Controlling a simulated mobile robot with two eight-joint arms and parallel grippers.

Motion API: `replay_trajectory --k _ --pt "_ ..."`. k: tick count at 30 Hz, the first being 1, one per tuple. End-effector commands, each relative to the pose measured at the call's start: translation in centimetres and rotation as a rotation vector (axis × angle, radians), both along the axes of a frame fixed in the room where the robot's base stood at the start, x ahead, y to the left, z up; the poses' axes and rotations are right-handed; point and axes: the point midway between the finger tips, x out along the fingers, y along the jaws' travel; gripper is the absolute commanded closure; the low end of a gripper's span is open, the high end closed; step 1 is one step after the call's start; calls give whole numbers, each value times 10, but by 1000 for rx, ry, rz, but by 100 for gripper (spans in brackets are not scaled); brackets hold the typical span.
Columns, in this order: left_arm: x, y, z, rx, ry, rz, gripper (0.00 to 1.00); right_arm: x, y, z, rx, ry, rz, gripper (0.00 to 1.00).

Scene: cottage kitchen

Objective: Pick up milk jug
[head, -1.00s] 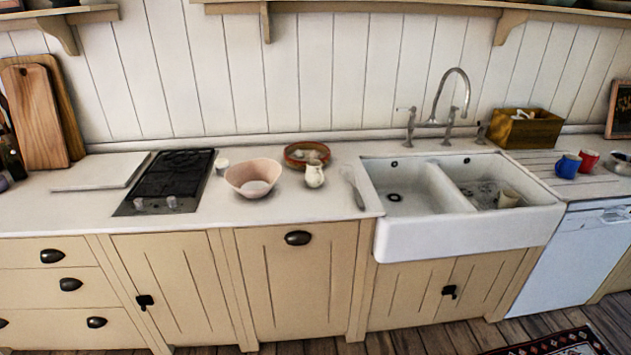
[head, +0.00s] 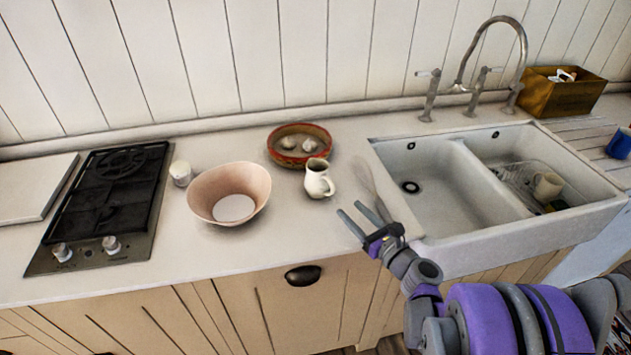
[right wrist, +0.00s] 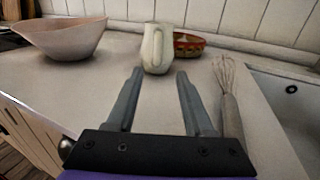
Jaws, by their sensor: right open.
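The milk jug (head: 318,182) is small and cream-white with a handle. It stands upright on the counter, just in front of a red-rimmed dish. It also shows in the right wrist view (right wrist: 157,50), straight ahead between and beyond my fingertips. My right gripper (head: 358,220) is open and empty, in front of the jug and to its right, apart from it. In the right wrist view its two fingers (right wrist: 158,75) point toward the jug. My left gripper is in neither view.
A pink bowl (head: 229,193) stands left of the jug. The red-rimmed dish (head: 300,146) holds small pale items. A whisk (right wrist: 229,88) lies on the counter just right of my right gripper, beside the white sink (head: 432,190). A hob (head: 105,200) is at the left.

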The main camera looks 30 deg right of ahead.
Motion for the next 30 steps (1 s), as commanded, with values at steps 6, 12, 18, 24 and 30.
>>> replay_trajectory --k 6,12,18,24,30 --pt "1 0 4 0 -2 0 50 33 6 1 -3 1 4 48" --pt "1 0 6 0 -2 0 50 44 8 0 -5 1 5 48" --pt "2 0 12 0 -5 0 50 71 15 0 -5 0 6 48" --pt "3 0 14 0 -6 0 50 91 17 0 -6 1 4 48" --pt "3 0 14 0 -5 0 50 91 16 -1 -6 1 4 53"
